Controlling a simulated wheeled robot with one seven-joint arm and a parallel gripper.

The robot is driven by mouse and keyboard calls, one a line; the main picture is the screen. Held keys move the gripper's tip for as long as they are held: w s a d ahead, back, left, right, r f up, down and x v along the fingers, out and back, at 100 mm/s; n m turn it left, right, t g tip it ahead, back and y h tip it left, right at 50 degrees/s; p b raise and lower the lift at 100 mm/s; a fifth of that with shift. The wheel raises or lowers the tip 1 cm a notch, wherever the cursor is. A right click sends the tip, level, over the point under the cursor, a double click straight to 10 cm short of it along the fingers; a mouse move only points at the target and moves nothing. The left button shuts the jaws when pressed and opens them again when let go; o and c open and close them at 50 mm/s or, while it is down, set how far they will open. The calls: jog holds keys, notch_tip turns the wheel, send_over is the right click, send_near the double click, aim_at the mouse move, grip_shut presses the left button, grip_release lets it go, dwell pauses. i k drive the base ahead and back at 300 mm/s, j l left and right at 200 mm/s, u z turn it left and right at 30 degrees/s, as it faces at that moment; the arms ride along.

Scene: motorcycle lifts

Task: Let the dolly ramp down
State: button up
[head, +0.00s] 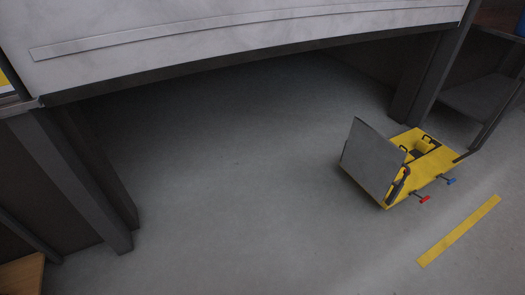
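The yellow dolly (425,155) sits on the grey floor at the right of the head view. Its grey ramp plate (371,158) stands raised and tilted at the dolly's left end. A dark handle or bracket (397,186) shows beside the plate at the near side. A red-tipped lever (424,199) and a blue-tipped lever (450,181) stick out from the dolly's near side. My gripper is not in this view. What lies behind the plate is hidden.
A large pale panel (250,25) spans the top, with dark posts at the left (75,185) and right (425,80). A yellow floor stripe (458,231) lies at the lower right. The floor left of the dolly is clear. A wooden piece (22,275) is at the lower left corner.

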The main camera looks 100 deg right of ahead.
aim_at(370, 159)
jog(key=l+z, duration=0.1)
jog(key=z, duration=4.45)
jog(key=i+j+u, duration=0.1)
jog(key=i+u, duration=0.25)
jog(key=i, duration=0.25)
jog(key=i+u, duration=0.3)
jog(key=i, duration=0.25)
jog(key=i+l+u, duration=0.35)
jog(key=i, duration=0.2)
jog(key=i+j, duration=0.05)
jog(key=j, duration=0.05)
